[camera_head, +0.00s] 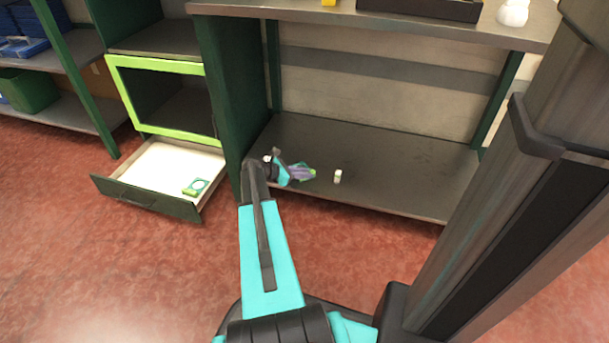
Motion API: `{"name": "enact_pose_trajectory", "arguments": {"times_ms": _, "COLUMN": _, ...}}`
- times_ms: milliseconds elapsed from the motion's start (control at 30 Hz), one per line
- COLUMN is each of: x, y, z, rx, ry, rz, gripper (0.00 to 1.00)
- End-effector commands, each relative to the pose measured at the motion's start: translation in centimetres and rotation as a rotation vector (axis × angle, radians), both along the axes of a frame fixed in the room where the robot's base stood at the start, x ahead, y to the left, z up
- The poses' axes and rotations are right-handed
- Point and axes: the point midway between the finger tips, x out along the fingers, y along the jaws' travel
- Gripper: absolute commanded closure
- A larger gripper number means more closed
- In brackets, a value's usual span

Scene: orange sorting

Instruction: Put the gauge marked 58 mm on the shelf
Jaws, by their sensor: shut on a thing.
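My gripper (303,172) is over the left part of the low shelf (390,180), near its front edge. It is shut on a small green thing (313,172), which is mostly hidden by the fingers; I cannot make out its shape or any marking. I cannot tell whether it touches the shelf. A green gauge with a round opening (196,187) lies in the open white drawer (160,168) at left. Its marking is too small to read.
A small white bottle (338,177) stands on the low shelf just right of my gripper. The shelf is clear further right. A dark green upright panel (228,90) stands left of the shelf. A worktop (400,22) overhangs it. A green-framed cabinet (165,95) sits above the drawer.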

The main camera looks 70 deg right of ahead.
Motion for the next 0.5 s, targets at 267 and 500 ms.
{"name": "enact_pose_trajectory", "arguments": {"times_ms": 267, "x": 0.02, "y": 0.00, "z": 0.02, "rx": 0.000, "ry": 0.000, "rz": 0.000, "gripper": 1.00}}
{"name": "enact_pose_trajectory", "arguments": {"times_ms": 500, "x": 0.04, "y": 0.01, "z": -0.27, "rx": 0.000, "ry": 0.000, "rz": 0.001, "gripper": 0.73}}
